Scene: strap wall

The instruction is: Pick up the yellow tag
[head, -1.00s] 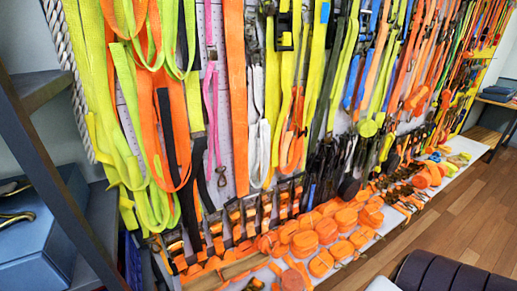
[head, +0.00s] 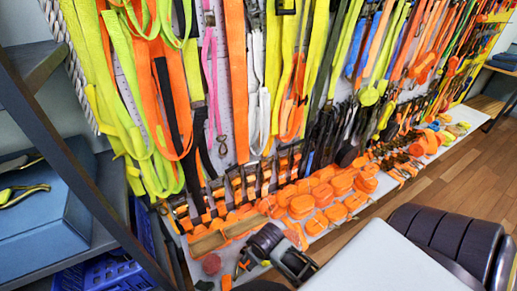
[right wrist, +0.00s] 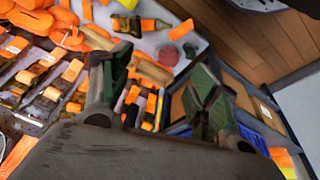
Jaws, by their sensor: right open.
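I cannot make out for certain which thing is the yellow tag. Small yellow pieces (head: 93,98) hang at the left end of the strap wall in the head view, among yellow and lime straps (head: 118,70). My right gripper (head: 262,258) is low in the head view, over the front of the shelf below the straps. In the right wrist view its two green-padded fingers (right wrist: 160,88) are spread apart with nothing held between them. Orange and tan pieces show beyond the gap. My left gripper is not in view.
Orange strap rolls (head: 318,195) and buckles crowd the white shelf (head: 345,233). A dark upright frame (head: 75,165) with a blue box (head: 40,215) stands at left. A blue crate (head: 105,270) is below it. Wooden floor (head: 440,165) is clear at right.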

